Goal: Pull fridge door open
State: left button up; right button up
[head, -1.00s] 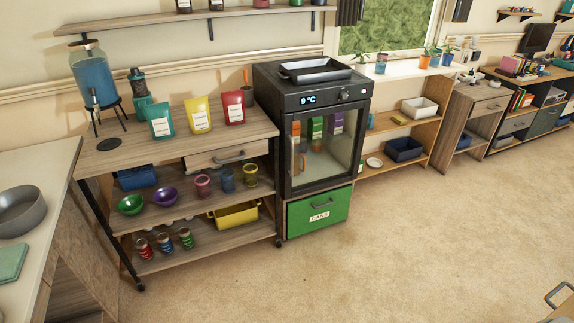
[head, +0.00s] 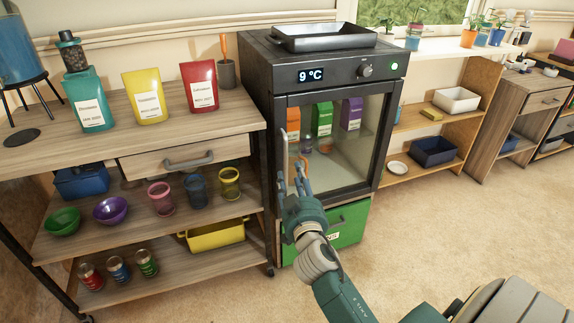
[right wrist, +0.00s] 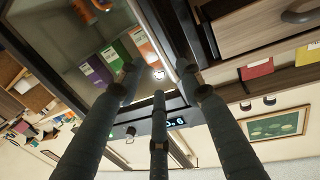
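The small dark fridge (head: 318,95) stands in the middle of the head view, with a display reading 9 °C. Its glass door (head: 355,135) looks shut, and colored cartons show behind the glass. The upright handle is on the door's left side, partly hidden by my fingers. My right gripper (head: 293,178) is in front of this left side, fingers pointing up toward the handle. In the right wrist view, the fingers of my right gripper (right wrist: 158,82) are spread apart near the door's edge frame. I cannot tell whether they touch the handle. My left gripper is not in view.
A wooden shelf cart (head: 235,115) with pouches, bowls and jars stands close on the left. A green drawer (head: 350,222) is under the fridge. A low open shelf (head: 415,118) stands to the right. The carpet (head: 450,225) in front is clear.

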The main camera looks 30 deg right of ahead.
aim_at(287, 156)
jog(key=x, duration=1)
jog(key=shift+w+d+b, duration=0.2)
jog(key=shift+w+b, duration=0.1)
jog(key=shift+w, duration=0.05)
grip_shut()
